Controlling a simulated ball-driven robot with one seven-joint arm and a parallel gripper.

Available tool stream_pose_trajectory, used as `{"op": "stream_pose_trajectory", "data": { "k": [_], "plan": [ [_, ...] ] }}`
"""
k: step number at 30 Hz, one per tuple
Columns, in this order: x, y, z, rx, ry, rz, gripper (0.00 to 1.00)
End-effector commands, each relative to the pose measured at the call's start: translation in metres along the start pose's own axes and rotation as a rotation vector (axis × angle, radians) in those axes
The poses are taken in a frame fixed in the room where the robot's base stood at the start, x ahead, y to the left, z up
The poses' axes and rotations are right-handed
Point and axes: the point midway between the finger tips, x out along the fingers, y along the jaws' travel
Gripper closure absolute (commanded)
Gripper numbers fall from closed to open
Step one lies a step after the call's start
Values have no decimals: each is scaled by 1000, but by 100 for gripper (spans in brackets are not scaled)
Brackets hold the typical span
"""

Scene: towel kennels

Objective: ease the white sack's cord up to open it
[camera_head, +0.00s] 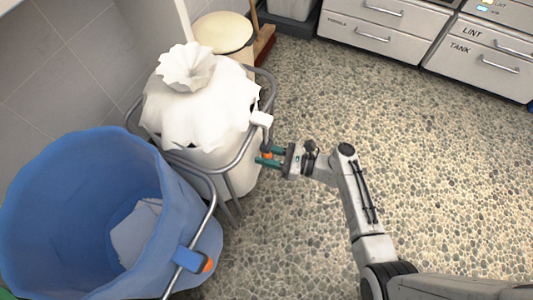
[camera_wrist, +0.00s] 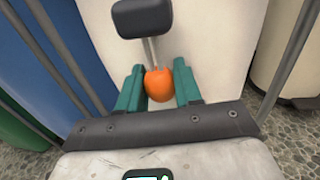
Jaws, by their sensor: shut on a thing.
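The white sack (camera_head: 200,110) hangs in a grey metal frame, its neck (camera_head: 185,68) gathered into a ruffled tuft on top. My gripper (camera_head: 268,157) is beside the sack's right side, below the block. Its green fingers (camera_wrist: 159,88) are shut on the orange knob, one on each side. The sack's inside is hidden.
A blue sack (camera_head: 90,200) stands open in a frame at the front left, with pale cloth (camera_head: 137,233) inside and its own blue block (camera_head: 188,259) with an orange knob. A round-lidded bin (camera_head: 222,32) and a broom (camera_head: 262,42) stand behind. The pebbled floor right is clear.

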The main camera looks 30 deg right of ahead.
Motion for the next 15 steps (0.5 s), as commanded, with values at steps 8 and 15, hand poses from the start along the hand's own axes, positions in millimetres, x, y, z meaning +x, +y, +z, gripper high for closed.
{"op": "stream_pose_trajectory", "data": {
  "k": [8,15],
  "plan": [
    [0,0,3,0,-1,0,100],
    [0,0,26,0,-1,0,100]
  ]
}}
